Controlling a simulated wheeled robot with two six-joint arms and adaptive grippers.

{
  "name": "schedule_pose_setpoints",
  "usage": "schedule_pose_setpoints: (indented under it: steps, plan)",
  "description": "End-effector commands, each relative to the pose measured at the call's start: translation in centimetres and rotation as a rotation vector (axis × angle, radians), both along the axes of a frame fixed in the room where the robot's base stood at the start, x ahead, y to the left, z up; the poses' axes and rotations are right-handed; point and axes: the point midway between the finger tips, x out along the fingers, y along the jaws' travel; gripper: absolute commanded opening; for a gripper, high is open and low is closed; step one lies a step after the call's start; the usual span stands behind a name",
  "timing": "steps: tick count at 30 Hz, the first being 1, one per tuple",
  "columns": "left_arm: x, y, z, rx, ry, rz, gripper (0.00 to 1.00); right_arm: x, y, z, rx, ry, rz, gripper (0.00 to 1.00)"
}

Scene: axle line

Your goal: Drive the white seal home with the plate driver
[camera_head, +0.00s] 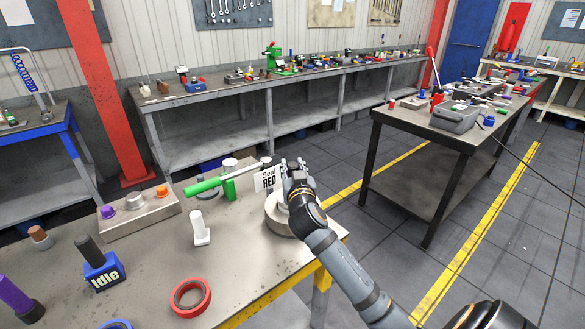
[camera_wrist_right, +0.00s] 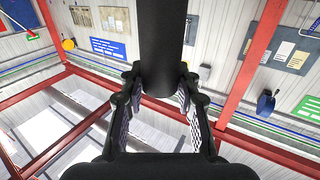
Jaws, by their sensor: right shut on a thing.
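My right gripper (camera_head: 290,168) is over the far right part of the near bench, above a round grey housing (camera_head: 277,216). In the right wrist view it is shut on a thick black cylinder (camera_wrist_right: 163,45), which looks like a tool handle. The tool's lower end is hidden, so I cannot tell whether it is the plate driver or touches anything. A white upright piece on a white foot (camera_head: 200,229) stands left of the housing. I cannot pick out the white seal for certain. A sign reading "Seal RED" (camera_head: 267,180) stands behind the housing. My left gripper is out of view.
A rack (camera_head: 135,220) with purple, grey and orange pieces stands at the left. A side table (camera_head: 420,122) stands at the right.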

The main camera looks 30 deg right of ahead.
Motion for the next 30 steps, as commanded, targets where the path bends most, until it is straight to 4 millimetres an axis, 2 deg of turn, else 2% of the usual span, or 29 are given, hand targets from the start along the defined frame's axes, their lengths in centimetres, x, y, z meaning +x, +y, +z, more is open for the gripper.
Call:
schedule_pose_setpoints:
  steps: [1,15,30]
  plan:
    - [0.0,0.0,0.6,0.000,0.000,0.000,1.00,0.0,0.0,1.0,-0.003,-0.005,0.001,0.00]
    - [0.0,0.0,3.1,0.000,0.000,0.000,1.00,0.0,0.1,4.1,-0.005,-0.008,0.002,0.00]
    - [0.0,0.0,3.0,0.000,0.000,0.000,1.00,0.0,0.1,4.0,-0.004,-0.008,0.002,0.00]
